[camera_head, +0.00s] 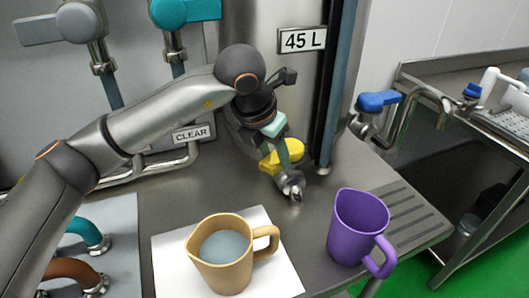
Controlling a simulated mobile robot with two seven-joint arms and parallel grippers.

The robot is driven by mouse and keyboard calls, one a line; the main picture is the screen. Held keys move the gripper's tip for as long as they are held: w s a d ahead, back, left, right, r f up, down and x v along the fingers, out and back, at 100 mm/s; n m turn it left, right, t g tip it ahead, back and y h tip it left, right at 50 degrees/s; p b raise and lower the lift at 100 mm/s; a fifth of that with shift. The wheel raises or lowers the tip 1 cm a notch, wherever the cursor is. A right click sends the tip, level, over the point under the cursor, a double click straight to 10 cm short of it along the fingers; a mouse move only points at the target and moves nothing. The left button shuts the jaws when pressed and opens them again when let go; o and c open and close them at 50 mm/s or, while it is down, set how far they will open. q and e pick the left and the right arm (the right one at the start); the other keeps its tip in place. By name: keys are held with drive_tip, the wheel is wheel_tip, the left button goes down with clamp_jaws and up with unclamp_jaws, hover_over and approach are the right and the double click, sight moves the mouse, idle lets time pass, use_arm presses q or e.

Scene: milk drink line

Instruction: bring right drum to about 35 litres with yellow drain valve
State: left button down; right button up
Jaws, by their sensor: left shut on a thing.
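The yellow drain valve (288,157) has a yellow lever on a metal spout that points down over the steel counter, low in the middle of the head view. My left gripper (282,148) reaches it from above and is shut on the yellow lever; its fingers hide part of it. A steel drum (258,18) stands behind, with a "45 L" sign (302,40) on it and a dark blue vertical strip (337,75) beside it. I cannot read a level there. My right gripper is not in view.
A tan mug (222,272) with greyish liquid stands on a white sheet (172,262). An empty-looking purple mug (352,243) is to its right. A blue-handled tap (378,101) is at right. Grey (38,30) and teal (172,12) valve handles are upper left. A "CLEAR" label (193,134) sits behind my arm.

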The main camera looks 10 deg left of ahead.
use_arm(q)
drive_tip(key=shift+c, duration=1.8)
unclamp_jaws()
drive_tip(key=v, duration=1.2)
drive_tip(key=shift+r, duration=0.25)
drive_tip(key=shift+s, duration=0.1)
